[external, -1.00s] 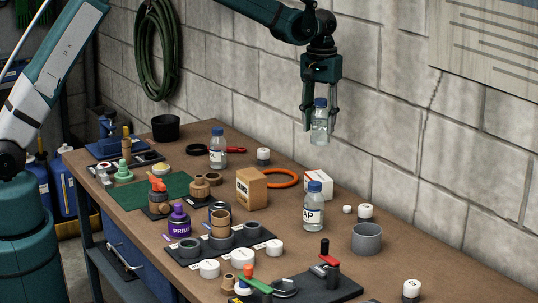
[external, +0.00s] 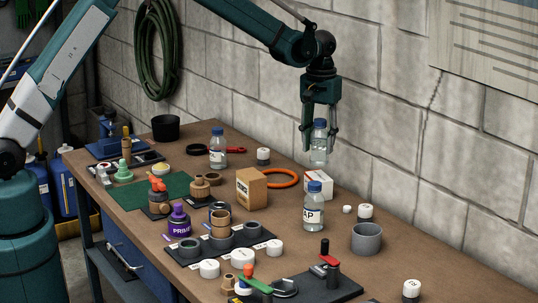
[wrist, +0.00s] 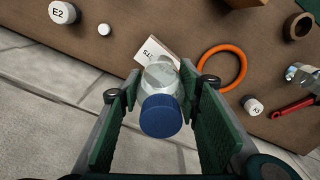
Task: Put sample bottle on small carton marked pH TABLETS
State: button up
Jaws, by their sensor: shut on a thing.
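The sample bottle (external: 319,152) is clear with a blue cap. My gripper (external: 320,138) is shut on it and holds it upright above the bench. In the wrist view the bottle (wrist: 160,74) sits between the green finger pads of my gripper (wrist: 161,98). A small white carton (external: 321,182) stands on the bench just below the bottle, with a visible gap in the external view. In the wrist view the carton (wrist: 150,50) is partly hidden behind the bottle; only part of its lettering shows, too little to read fully.
A clear bottle marked AP (external: 313,217) stands just in front of the white carton. An orange ring (external: 281,178) and a brown carton (external: 251,188) lie to its left. Another blue-capped bottle (external: 217,152) stands farther left. The block wall (external: 400,150) is close behind.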

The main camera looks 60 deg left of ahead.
aim_at(320, 120)
jog(key=shift+f, duration=1.9)
jog(key=shift+f, duration=0.15)
jog(key=o, duration=1)
jog(key=shift+r, duration=0.25)
notch_tip(320, 120, up, 12)
jog(key=shift+f, duration=0.1)
